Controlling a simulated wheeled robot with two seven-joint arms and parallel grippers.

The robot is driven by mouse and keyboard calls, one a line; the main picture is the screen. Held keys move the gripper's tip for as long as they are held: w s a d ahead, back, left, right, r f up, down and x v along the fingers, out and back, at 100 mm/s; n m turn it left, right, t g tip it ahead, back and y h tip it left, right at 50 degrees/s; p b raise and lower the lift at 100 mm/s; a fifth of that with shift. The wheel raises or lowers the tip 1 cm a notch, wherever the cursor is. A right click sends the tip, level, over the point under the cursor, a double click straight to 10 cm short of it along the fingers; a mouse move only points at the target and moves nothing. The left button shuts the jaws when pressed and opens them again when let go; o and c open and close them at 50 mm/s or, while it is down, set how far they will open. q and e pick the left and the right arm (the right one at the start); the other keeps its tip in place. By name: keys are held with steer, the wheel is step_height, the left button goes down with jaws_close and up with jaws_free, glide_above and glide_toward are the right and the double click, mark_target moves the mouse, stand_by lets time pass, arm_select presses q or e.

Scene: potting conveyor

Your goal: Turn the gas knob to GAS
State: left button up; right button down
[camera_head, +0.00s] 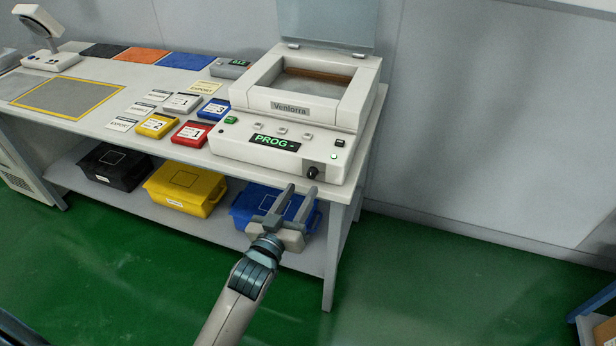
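Any marks around the knob are too small to read. The panel's display (274,142) shows "PROG" in green. My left gripper (300,191) is open and empty, with its two fingers apart and pointing up toward the machine. Its fingertips show just below the knob in the picture; I cannot tell how far in front of it they are. My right gripper is not in view.
The machine stands at the right end of a white bench (90,95) with its lid raised. Coloured cards, including a red one (192,134), lie left of it. Black (115,168), yellow (185,188) and blue (250,205) bins stand on the shelf below.

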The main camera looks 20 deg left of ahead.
mark_target(310, 176)
arm_select(q)
steer(key=w, duration=0.5)
steer(key=shift+w+d+p, duration=0.25)
steer(key=shift+w+p, duration=0.1)
steer(key=shift+w, duration=0.05)
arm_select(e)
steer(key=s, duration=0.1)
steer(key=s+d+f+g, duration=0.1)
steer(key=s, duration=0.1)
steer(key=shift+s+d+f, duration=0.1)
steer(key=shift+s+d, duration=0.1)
arm_select(q)
jaws_close()
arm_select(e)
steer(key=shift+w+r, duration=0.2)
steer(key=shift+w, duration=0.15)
